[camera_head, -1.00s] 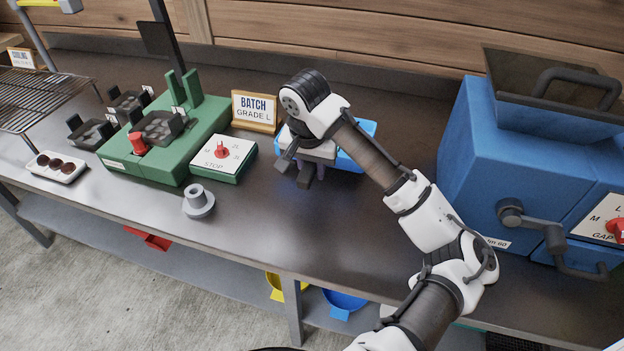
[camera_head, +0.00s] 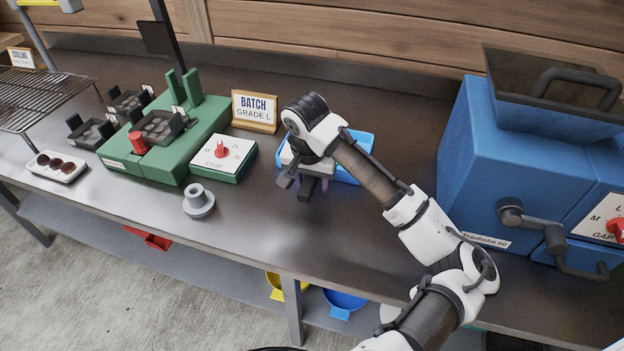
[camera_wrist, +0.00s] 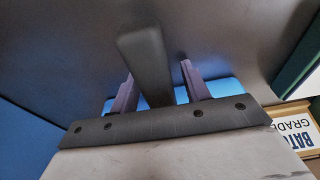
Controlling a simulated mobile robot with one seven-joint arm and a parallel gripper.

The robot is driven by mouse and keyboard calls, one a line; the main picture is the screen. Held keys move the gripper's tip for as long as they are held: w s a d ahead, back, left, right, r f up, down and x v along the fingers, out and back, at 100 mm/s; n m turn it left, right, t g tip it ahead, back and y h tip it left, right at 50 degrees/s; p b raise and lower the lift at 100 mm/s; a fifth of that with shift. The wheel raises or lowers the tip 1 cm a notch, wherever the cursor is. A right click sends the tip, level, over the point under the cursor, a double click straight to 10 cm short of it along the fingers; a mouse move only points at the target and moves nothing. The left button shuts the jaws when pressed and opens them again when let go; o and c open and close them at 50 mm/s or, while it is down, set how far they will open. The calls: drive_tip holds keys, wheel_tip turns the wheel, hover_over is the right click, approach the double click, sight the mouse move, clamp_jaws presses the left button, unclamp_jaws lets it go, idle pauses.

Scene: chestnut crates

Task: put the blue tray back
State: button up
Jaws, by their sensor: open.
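The blue tray (camera_head: 364,142) is on the bench to the right of the batch sign, partly hidden behind my wrist and arm. My gripper (camera_head: 307,187) is open at its left front side, low over the bench. In the wrist view my gripper's purple fingers (camera_wrist: 158,78) stand apart, with a dark bar between them. Part of the tray (camera_wrist: 178,96) shows blue behind the fingers. I cannot tell whether the fingers touch it.
A blue mill (camera_head: 470,150) with a crank stands to the right. A green machine (camera_head: 170,160), a stop dial box (camera_head: 224,158) and a grey flanged piece (camera_head: 198,203) stand left. The batch sign (camera_head: 255,112) is close behind. Bare bench lies in front.

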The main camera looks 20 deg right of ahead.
drive_tip(key=r, duration=0.3)
drive_tip(key=s+r, duration=0.1)
drive_tip(key=r, duration=0.3)
drive_tip(key=a+r, duration=0.1)
drive_tip(key=r, duration=0.2)
drive_tip(key=shift+s+r, duration=0.3)
drive_tip(key=shift+r, duration=0.1)
drive_tip(key=shift+s+a+r, duration=0.15)
drive_tip(key=shift+r, duration=0.5)
